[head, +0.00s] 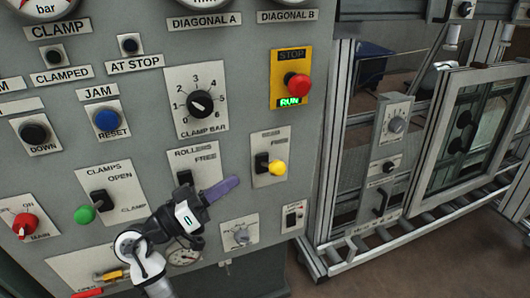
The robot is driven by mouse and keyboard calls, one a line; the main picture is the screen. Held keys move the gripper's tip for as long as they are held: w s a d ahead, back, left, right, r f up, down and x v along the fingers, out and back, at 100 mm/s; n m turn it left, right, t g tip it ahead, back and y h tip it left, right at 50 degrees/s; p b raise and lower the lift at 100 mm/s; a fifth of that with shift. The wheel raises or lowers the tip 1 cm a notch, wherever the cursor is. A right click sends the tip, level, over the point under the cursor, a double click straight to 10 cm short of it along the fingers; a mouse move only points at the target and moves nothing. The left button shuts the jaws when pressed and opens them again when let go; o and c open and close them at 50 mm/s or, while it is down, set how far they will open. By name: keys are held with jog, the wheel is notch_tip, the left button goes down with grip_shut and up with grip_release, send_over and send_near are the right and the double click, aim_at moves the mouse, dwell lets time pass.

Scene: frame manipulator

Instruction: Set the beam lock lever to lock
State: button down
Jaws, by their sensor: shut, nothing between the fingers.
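The beam lever is most likely the one with a yellow knob (279,168) on a black base at the right of the grey panel. The small label above it is blurred; FREE is faintly readable, and no lock mark is legible. The lever points right and slightly down. My gripper (231,184) is shut and empty, with its long purple fingers pointing right towards this lever. A gap shows in the picture between fingertips and knob. My gripper's body covers part of the rollers plate (208,149), and the rollers lever's knob is hidden.
A clamps lever with a green knob (85,214) is at the left. The red stop button (297,86) is above the yellow knob. A clamp bar dial (200,103) sits above the rollers plate. A metal-framed machine (393,125) stands right of the panel.

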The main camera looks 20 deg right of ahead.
jog(key=p+x, duration=0.3)
jog(key=x, duration=0.6)
jog(key=shift+d, duration=0.3)
jog(key=s+f+b, duration=0.1)
jog(key=f+b, duration=0.1)
jog(key=b, duration=0.1)
jog(key=s+f+b, duration=0.1)
jog(key=b, duration=0.3)
jog(key=shift+s+f, duration=0.1)
jog(key=shift+f, duration=0.25)
jog(key=s+a+b, duration=0.2)
jog(key=a+b, duration=0.2)
jog(key=a, duration=0.9)
jog(key=shift+s, duration=0.3)
jog(key=shift+f, duration=0.1)
